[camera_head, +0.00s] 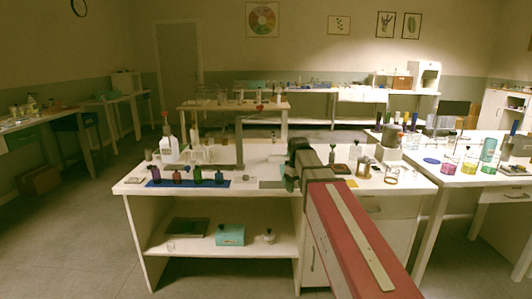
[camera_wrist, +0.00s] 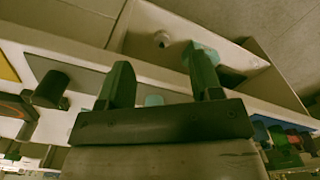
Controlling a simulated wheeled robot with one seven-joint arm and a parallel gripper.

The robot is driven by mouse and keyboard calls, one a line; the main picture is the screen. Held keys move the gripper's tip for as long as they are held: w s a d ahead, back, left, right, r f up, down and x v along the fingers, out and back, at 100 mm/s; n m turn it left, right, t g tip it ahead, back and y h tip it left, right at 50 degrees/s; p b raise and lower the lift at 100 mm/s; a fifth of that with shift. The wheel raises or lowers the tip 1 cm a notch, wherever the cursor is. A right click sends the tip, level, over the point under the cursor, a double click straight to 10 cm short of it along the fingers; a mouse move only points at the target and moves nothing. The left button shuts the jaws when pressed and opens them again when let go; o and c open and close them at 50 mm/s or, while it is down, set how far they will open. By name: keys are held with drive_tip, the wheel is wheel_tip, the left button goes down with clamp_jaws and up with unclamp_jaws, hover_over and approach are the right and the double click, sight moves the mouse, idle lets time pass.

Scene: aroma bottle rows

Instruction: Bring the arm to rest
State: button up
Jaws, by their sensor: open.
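My gripper (camera_wrist: 160,65) is open in the wrist view, its two dark green fingers apart with nothing held between them. In the head view my arm reaches over the middle of the white workbench (camera_head: 128,187), and the fingers are hard to make out there. In the wrist view some bottles show blurred at the right edge (camera_wrist: 285,150), apart from the fingers.
A white bottle with a red top (camera_head: 169,150) and a grey upright post (camera_head: 239,143) stand behind the row. Glassware stands on the right bench (camera_head: 455,175).

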drive_tip(key=s+d+f+m, duration=0.3)
drive_tip(key=s+f, duration=0.6)
drive_tip(key=f, duration=0.2)
drive_tip(key=s+d+f+m, duration=0.3)
drive_tip(key=s+f, duration=0.6)
drive_tip(key=f, duration=0.3)
drive_tip(key=shift+d+f+m, duration=0.25)
drive_tip(key=shift+m, duration=0.15)
